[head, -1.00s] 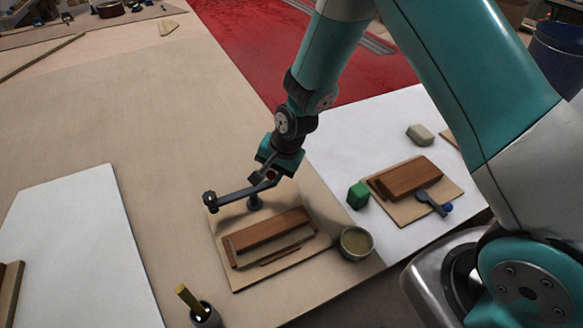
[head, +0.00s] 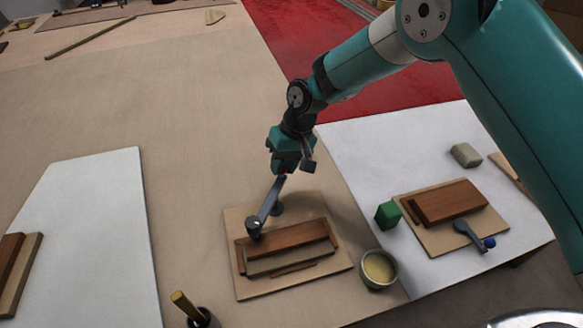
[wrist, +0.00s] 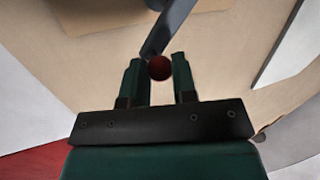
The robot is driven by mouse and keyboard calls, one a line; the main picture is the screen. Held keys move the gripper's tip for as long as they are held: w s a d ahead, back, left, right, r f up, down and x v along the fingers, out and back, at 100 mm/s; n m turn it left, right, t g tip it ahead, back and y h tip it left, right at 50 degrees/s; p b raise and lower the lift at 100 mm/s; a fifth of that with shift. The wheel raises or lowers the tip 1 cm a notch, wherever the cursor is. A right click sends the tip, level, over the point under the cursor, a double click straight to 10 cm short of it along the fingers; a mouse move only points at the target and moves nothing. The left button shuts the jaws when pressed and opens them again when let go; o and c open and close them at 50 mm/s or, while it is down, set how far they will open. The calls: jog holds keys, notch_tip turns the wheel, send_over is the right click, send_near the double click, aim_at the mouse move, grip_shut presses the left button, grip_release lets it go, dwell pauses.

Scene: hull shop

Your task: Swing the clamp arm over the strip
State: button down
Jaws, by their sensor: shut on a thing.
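The grey clamp arm (head: 268,205) stands on a short post (head: 277,209) at the back of the near wooden board (head: 243,291). Its dark padded end (head: 254,228) points toward me, at the left end of the brown block (head: 285,236); I cannot tell whether it touches. A pale strip (head: 290,260) lies along the block's front side. My gripper (head: 282,174) is at the arm's far end. In the wrist view my gripper (wrist: 160,75) is shut on the arm's red knob (wrist: 159,68), with the grey arm (wrist: 168,27) running beyond it.
A cup of pale liquid (head: 379,269) stands at the board's right corner. A green block (head: 388,214) and a second board (head: 440,246) with a blue-knobbed clamp (head: 470,236) are on the right. A dark pot (head: 203,318) with a yellow-handled tool stands in front.

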jog(key=shift+w+a+n+g+h+b, duration=0.1)
jog(key=shift+a+n+g+h+b, duration=0.15)
jog(key=shift+a+n, duration=0.65)
jog(key=shift+s+a+n+g+h+b, duration=0.1)
jog(key=shift+a+n+g+h+b, duration=0.15)
jog(key=shift+n, duration=1.25)
jog(key=shift+w+a+n+g+h+b, duration=0.1)
jog(key=shift+a+n+g+h+b, duration=0.15)
jog(key=shift+a+n, duration=0.65)
jog(key=shift+d+n, duration=0.25)
jog(key=shift+n, duration=0.15)
jog(key=c, duration=0.9)
grip_release()
jog(key=p+v, duration=0.6)
jog(key=v, duration=0.2)
jog(key=p+v, duration=0.7)
jog(key=v, duration=0.2)
jog(key=shift+a+r, duration=0.2)
